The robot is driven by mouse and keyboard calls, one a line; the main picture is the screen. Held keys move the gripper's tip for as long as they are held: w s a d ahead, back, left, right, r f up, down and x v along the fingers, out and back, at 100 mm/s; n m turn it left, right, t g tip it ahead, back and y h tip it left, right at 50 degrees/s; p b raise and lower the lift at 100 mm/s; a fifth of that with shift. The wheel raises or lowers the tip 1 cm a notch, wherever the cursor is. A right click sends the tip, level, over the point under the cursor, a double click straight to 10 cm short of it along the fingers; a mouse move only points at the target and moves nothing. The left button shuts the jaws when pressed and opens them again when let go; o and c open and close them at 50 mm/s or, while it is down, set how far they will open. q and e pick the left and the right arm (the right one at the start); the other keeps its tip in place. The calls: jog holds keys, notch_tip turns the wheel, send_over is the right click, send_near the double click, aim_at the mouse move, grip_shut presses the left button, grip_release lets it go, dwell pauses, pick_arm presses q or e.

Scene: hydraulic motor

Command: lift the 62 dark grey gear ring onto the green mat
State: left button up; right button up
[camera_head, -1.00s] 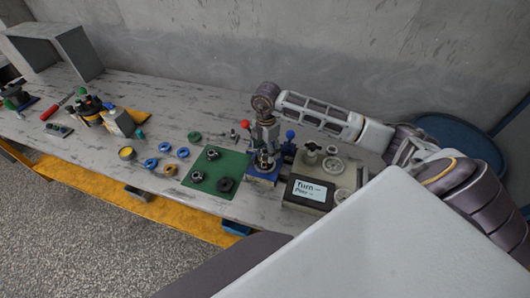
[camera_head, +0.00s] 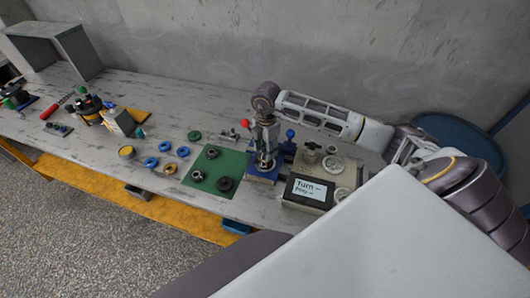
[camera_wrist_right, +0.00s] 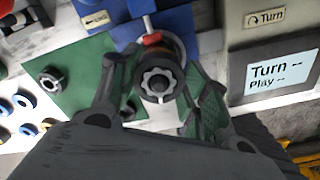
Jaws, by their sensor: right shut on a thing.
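The dark grey gear ring (camera_wrist_right: 158,84) shows in the right wrist view as a round dark part with a toothed opening around a central post. It is over the blue base (camera_head: 262,181). My right gripper (camera_head: 264,166) points down there, with its fingers on either side of the ring and shut on it. The fingers partly hide the ring in the head view. The green mat (camera_head: 234,162) lies just left of the blue base and carries several dark grey parts, including a thick dark ring (camera_head: 227,184). My left gripper is not in view.
A grey box with a "Turn / Play" display (camera_head: 309,190) stands right of the blue base. Red-knobbed (camera_head: 245,124) and blue-knobbed (camera_head: 290,134) levers stand close to the gripper. Blue rings (camera_head: 166,147) lie left of the mat. The mat's upper right is bare.

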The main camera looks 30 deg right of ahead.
aim_at(264, 148)
jog(key=shift+r, duration=0.15)
notch_tip(264, 148, up, 10)
jog(key=shift+f+b, duration=0.2)
jog(key=shift+b, duration=0.4)
jog(key=shift+r, duration=0.1)
jog(key=shift+r+p, duration=0.55)
jog(key=shift+r, duration=0.25)
dwell(0.6)
jog(key=shift+w+b, duration=0.15)
jog(key=shift+b, duration=0.15)
dwell(0.4)
jog(key=shift+w+a+f+b, duration=0.1)
jog(key=shift+w+f+b, duration=0.1)
jog(key=shift+b, duration=0.2)
